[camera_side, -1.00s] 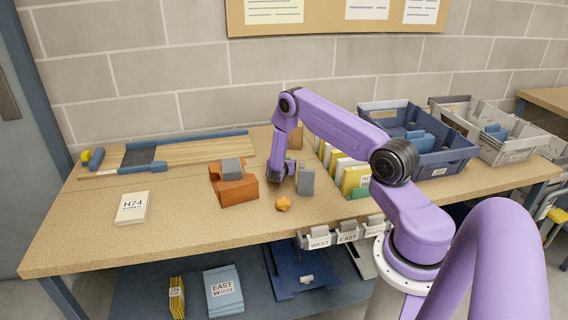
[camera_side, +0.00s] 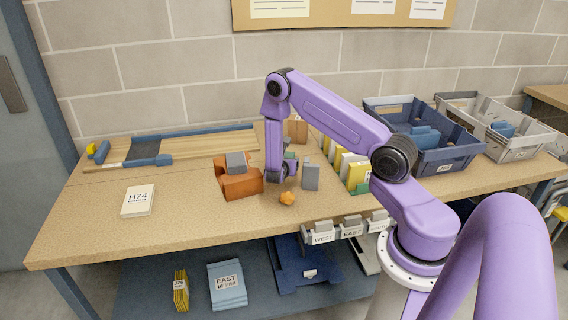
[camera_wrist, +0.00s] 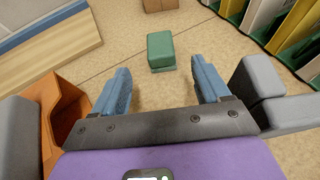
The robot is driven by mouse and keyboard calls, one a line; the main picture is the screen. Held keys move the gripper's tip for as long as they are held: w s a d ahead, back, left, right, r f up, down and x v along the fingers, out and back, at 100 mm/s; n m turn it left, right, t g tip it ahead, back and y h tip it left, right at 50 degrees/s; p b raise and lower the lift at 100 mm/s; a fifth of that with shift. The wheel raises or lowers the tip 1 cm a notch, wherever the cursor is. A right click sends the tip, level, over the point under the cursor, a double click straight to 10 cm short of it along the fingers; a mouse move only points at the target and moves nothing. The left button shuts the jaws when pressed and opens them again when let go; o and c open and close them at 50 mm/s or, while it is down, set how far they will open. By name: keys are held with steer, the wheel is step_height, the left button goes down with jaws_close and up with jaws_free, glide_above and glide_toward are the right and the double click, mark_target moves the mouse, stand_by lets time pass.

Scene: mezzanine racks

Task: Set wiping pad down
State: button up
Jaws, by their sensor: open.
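The wiping pad seems to be a green block on a thin green base (camera_wrist: 161,50); it stands on the table, ahead of and between my fingertips in the wrist view. It also shows in part in the side view (camera_side: 290,155), behind my wrist. My gripper (camera_wrist: 162,82) is open, its two blue fingers apart with only bare table between them. In the side view my gripper (camera_side: 283,175) is low over the table, between the orange holder and the grey upright block. Whether the fingertips touch the table cannot be told.
An orange holder (camera_side: 240,186) with a grey block (camera_side: 236,162) stands left. A grey upright block (camera_side: 311,177) stands close right. An orange lump (camera_side: 287,199) lies in front. A brown block (camera_side: 298,130) stands behind. Upright files (camera_side: 357,175) and a blue crate (camera_side: 452,157) are further right.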

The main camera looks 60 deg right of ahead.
steer(key=shift+v, duration=0.85)
steer(key=s+a+r+m+g+y, duration=0.1)
steer(key=s+a+r+m, duration=0.2)
steer(key=a+r, duration=0.35)
steer(key=s+a+r+m+g+y, duration=0.1)
steer(key=s+a+r+m, duration=0.2)
steer(key=a+r, duration=0.35)
steer(key=s+a+r+m+g+y, duration=0.1)
steer(key=s+a+r+y, duration=0.1)
steer(key=s+a, duration=0.4)
steer(key=s+a+r+m+g+y, duration=0.1)
steer(key=s+a+y, duration=0.4)
steer(key=s, duration=0.5)
steer(key=s+a+r+m+y, duration=0.1)
steer(key=s+a+r+y, duration=0.2)
steer(key=s+a, duration=0.4)
steer(key=shift+s+a+r+m+g+y, duration=0.25)
steer(key=shift+s+m+g+y, duration=0.15)
steer(key=shift+s, duration=0.7)
